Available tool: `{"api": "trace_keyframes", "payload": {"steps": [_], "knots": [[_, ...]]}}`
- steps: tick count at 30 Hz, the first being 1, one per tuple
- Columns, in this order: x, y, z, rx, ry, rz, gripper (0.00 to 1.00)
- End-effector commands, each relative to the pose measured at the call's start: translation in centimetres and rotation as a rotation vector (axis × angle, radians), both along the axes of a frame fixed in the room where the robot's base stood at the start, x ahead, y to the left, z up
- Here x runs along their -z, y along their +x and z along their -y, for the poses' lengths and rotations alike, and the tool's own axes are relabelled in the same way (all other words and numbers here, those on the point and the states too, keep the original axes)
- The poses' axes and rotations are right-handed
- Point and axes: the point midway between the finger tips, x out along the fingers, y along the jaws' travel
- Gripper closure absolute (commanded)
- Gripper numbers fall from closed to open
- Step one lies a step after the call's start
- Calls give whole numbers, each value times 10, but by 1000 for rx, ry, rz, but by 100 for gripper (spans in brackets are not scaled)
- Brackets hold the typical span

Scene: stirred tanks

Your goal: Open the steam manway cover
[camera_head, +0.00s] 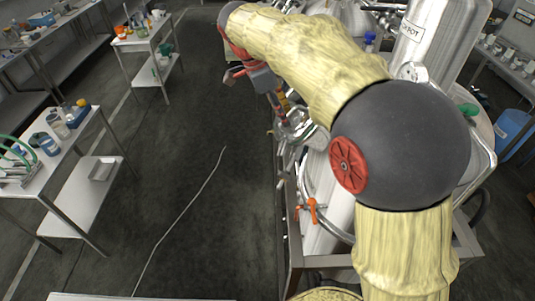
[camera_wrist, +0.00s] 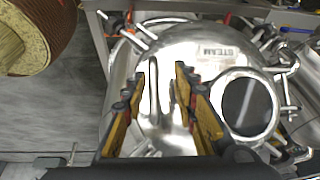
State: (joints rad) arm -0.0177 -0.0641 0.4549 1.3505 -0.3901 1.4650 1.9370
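A polished round metal cover marked STEAM (camera_wrist: 182,50) fills the middle of the wrist view. Several clamps or bolts sit around its rim. A round dark window in a bright ring (camera_wrist: 247,107) is on its right part. My gripper (camera_wrist: 160,78) has its two yellow and black fingers apart over the left part of the cover. A bright upright shape, perhaps a handle or a reflection, shows between them; contact cannot be told. In the head view my gripper (camera_head: 283,118) points down over the tank top, and my arm hides most of the cover.
An orange-handled valve (camera_head: 312,209) and a curved pipe stand at the near side of the tank frame. A tall steel vessel (camera_head: 440,45) is behind my arm at right. Shelved benches (camera_head: 65,205) stand at left. The dark floor (camera_head: 205,130) between is clear except for a pale line or hose.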

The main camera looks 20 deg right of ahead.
Motion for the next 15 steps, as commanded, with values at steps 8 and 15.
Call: {"api": "trace_keyframes", "payload": {"steps": [8,15], "knots": [[-9,-11,6,-67,-17,42,71],[-50,-11,-11,-66,-16,41,71]]}}
